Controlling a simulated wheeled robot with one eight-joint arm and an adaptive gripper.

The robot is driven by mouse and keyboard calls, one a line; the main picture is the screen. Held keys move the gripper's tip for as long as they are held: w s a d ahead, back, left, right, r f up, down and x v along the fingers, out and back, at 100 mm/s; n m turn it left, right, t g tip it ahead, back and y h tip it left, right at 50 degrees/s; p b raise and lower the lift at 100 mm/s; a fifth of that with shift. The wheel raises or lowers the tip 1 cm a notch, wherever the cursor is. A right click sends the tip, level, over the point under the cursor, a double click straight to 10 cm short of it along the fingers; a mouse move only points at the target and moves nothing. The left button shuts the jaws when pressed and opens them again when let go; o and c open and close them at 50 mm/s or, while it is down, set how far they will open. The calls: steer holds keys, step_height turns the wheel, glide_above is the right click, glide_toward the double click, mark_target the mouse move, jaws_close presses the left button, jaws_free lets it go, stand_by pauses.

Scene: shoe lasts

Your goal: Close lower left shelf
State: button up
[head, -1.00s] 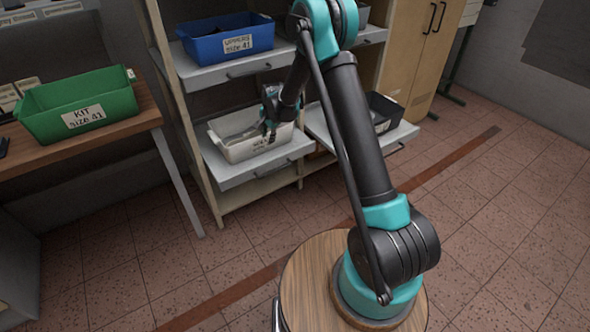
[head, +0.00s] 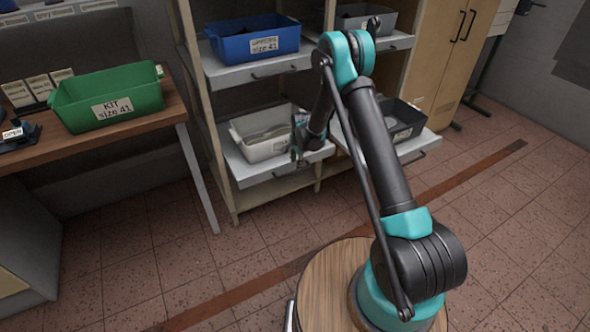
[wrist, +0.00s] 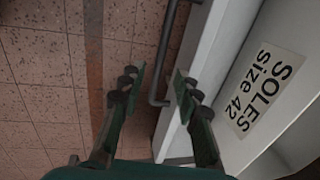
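The lower left shelf (head: 247,175) is pulled out of the rack. It carries a white bin (head: 264,152), whose label reads "SOLES size 42" in the wrist view (wrist: 265,92). My gripper (head: 299,155) is at the right end of that bin, near the shelf's front edge. In the wrist view my gripper (wrist: 159,78) has its two fingers apart and nothing held. The shelf's dark handle (wrist: 166,50) appears between the fingertips; I cannot tell whether they touch it. My arm hides part of the shelf's right side.
The lower right shelf (head: 418,148) is also out, with a dark bin (head: 402,118). Above is a blue bin (head: 255,40) on the upper left shelf (head: 230,75). A table (head: 165,112) with a green kit bin (head: 105,98) stands left. The floor before the rack is clear.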

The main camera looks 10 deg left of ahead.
mark_target(295, 171)
steer(key=shift+w+a+f, duration=0.1)
steer(key=shift+w+f, duration=0.05)
steer(key=shift+f, duration=0.7)
steer(key=shift+w+a+f, duration=0.1)
steer(key=shift+a+f, duration=0.05)
steer(key=shift+f, duration=0.75)
steer(key=shift+w+a+f, duration=0.1)
steer(key=shift+w+f, duration=0.05)
steer(key=shift+f, duration=0.7)
jaws_close()
